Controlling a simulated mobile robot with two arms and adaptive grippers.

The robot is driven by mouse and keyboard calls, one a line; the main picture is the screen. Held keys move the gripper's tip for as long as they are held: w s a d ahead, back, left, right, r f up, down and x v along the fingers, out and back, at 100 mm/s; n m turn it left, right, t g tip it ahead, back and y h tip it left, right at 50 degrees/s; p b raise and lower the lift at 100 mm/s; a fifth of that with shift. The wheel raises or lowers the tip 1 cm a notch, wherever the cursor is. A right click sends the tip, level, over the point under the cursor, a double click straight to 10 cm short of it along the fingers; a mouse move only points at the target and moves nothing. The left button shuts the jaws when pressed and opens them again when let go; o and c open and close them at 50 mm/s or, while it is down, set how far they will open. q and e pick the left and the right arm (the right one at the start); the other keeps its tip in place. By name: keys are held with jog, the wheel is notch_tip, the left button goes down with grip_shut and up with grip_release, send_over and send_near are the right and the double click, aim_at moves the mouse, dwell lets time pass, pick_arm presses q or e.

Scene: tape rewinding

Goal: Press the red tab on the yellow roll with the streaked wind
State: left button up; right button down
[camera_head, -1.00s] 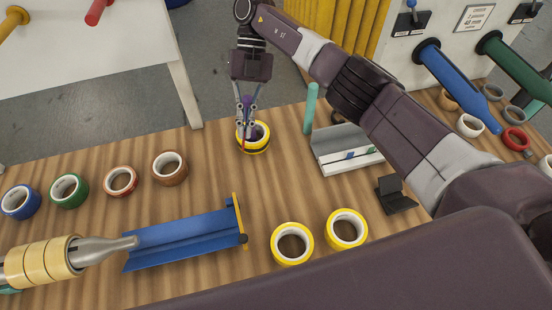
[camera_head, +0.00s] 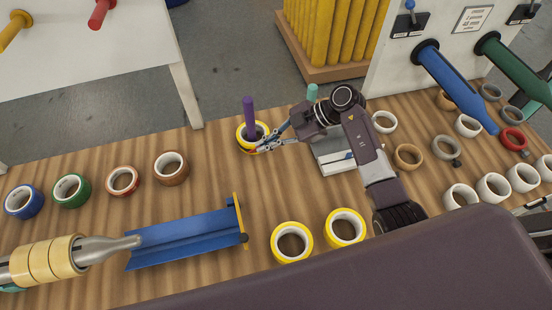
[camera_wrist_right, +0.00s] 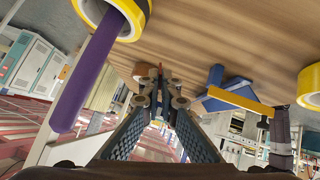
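A yellow roll (camera_head: 242,139) with a dark band sits at the far middle of the table, around an upright purple post (camera_head: 249,112). In the right wrist view the post (camera_wrist_right: 85,85) and the roll's edge (camera_wrist_right: 138,22) are at upper left. Two other yellow rolls (camera_head: 278,243) (camera_head: 333,232) lie at the front. My right gripper (camera_head: 256,149) reaches from the right, its tips low at the roll's near side; contact is unclear. Its fingers (camera_wrist_right: 161,84) converge and look shut, holding nothing visible. A small red spot (camera_wrist_right: 160,65) shows beyond the tips; I cannot tell whether it is the tab. My left gripper is out of view.
A blue trough (camera_head: 185,238) with a yellow end lies at front centre. Blue (camera_head: 9,205), green (camera_head: 62,196) and brown rolls (camera_head: 162,174) stand at left. A grey holder (camera_head: 333,160) and several white rolls (camera_head: 492,187) are at right.

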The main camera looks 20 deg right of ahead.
jog(key=f+m+t, duration=0.1)
jog(key=s+d+f+m+t, duration=0.1)
jog(key=f, duration=0.1)
jog(key=s+d+f+m+t, duration=0.1)
jog(key=f, duration=0.1)
jog(key=shift+m+h, duration=0.3)
jog(key=shift+s+d+f+m+t, duration=0.1)
jog(key=shift+d+f+m+t, duration=0.2)
jog(key=shift+f+t, duration=0.2)
jog(key=shift+w+a+f+b, duration=0.1)
jog(key=shift+w+b, duration=0.55)
jog(key=shift+w, duration=0.05)
jog(key=shift+w+b, duration=1.2)
jog(key=shift+w, duration=0.25)
jog(key=shift+w+a, duration=0.1)
jog(key=shift+w, duration=1)
jog(key=c, duration=2.1)
grip_release()
jog(key=shift+s+d+r, duration=0.15)
jog(key=shift+d+r, duration=0.05)
jog(key=shift+r, duration=0.05)
jog(key=v, duration=1.1)
jog(key=shift+s+d+r, duration=0.1)
jog(key=shift+d+r, duration=0.05)
jog(key=shift+r, duration=0.1)
